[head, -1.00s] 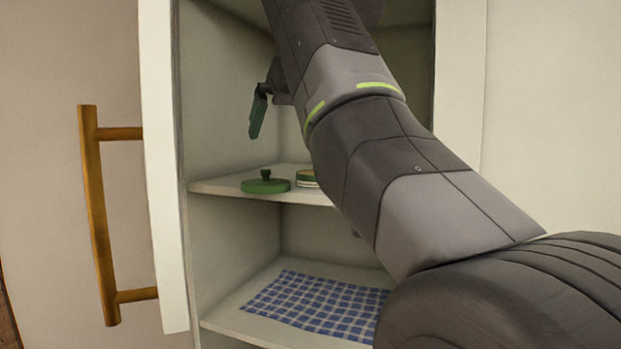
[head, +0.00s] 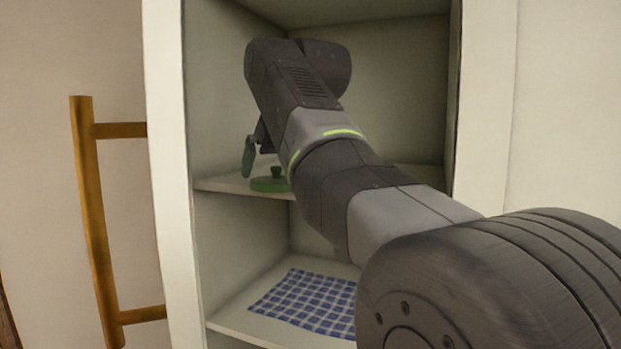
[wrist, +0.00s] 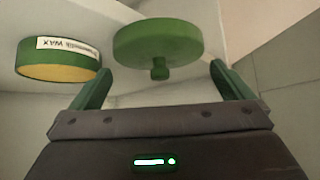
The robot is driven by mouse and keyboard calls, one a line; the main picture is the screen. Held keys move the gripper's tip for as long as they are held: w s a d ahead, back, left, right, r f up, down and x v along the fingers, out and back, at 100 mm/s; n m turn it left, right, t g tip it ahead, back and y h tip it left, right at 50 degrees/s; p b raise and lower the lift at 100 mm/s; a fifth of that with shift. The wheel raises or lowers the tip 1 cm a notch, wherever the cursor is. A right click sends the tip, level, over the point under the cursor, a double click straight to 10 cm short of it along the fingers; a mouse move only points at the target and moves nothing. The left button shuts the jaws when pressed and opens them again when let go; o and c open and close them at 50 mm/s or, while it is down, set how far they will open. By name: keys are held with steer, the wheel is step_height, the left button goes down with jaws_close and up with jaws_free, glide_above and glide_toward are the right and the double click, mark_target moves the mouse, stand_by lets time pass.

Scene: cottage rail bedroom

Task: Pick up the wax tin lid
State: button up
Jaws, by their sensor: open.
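The wax tin lid is a green disc with a small knob on top (head: 269,185). It lies knob up on the cabinet's middle shelf, left of my arm. My gripper (head: 249,158) is open and just above the lid in the head view, where only one green finger shows clearly. In the wrist view, which looks upside down, the lid (wrist: 158,42) appears beyond the open fingers (wrist: 162,73), centred between them, and I see no contact. The wax tin (wrist: 58,60), green with a white "WAX" label, stands beside the lid; my arm hides it in the head view.
The middle shelf (head: 225,184) has walls close at left and back. A blue checked cloth (head: 305,300) lies on the lower shelf. The cabinet's left front edge (head: 168,180) and a wooden handle (head: 88,220) stand at the left. My arm covers much of the opening.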

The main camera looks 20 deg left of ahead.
steer(key=x, duration=0.2)
steer(key=shift+w+a+f, duration=0.15)
steer(key=shift+w+f, duration=0.05)
steer(key=shift+f, duration=0.05)
steer(key=c, duration=0.7)
